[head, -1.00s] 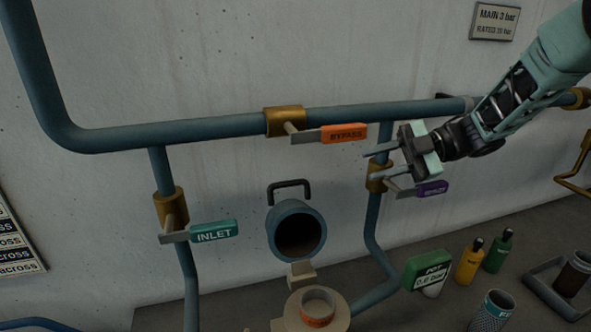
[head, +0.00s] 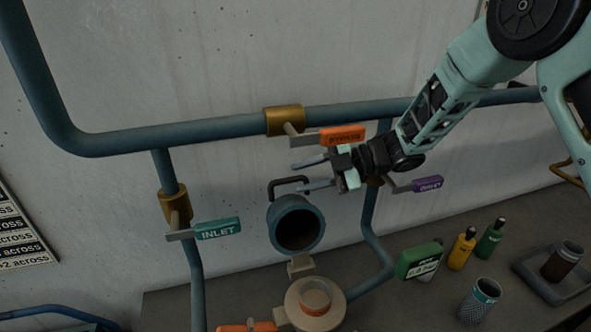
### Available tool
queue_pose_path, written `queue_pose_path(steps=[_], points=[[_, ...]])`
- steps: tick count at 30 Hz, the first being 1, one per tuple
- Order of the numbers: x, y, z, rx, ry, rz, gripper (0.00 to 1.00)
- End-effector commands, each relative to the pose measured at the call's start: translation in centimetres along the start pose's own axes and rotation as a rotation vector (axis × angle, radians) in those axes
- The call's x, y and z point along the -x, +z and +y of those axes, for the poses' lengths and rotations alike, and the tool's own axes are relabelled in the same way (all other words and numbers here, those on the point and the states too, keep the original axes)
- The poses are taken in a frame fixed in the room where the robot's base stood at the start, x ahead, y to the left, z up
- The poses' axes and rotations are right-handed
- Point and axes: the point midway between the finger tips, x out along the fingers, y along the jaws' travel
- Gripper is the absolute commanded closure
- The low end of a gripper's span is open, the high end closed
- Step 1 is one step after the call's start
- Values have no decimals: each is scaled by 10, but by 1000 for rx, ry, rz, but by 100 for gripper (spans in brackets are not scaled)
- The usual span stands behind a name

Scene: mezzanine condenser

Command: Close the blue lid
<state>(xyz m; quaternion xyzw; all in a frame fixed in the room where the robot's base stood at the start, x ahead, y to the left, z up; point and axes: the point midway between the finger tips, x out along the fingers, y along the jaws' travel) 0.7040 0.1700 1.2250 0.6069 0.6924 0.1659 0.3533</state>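The blue lid (head: 297,228) stands open, tipped up behind a beige housing (head: 322,318), with its dark hollow inside facing me. A beige hinge block (head: 301,266) sits between them. A black bar handle (head: 288,182) shows at the lid's upper edge. My gripper (head: 302,176) is open with nothing between its fingers. Its fingers point left, close to the handle in the picture: one finger is above the handle, the other overlaps its right end. I cannot tell whether they touch.
The BYPASS lever (head: 342,135) is just above my gripper, and a purple-handled lever (head: 428,184) is to its right. The INLET lever (head: 218,229) is left of the lid. A green box (head: 418,260), bottles and a mesh cylinder (head: 480,301) stand at the right.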

Motion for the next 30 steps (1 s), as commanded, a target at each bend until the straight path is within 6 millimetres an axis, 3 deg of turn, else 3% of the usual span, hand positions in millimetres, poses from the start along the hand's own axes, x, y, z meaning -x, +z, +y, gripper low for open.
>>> queue_pose_path(steps=[7, 17, 21, 30], points=[[-24, 0, 1, 0, 0, 0, 66], [-26, 0, 0, 1, 1, 0, 66], [-26, 0, 0, 1, 1, 0, 100], [-26, 2, 1, 14, 7, -1, 100]])
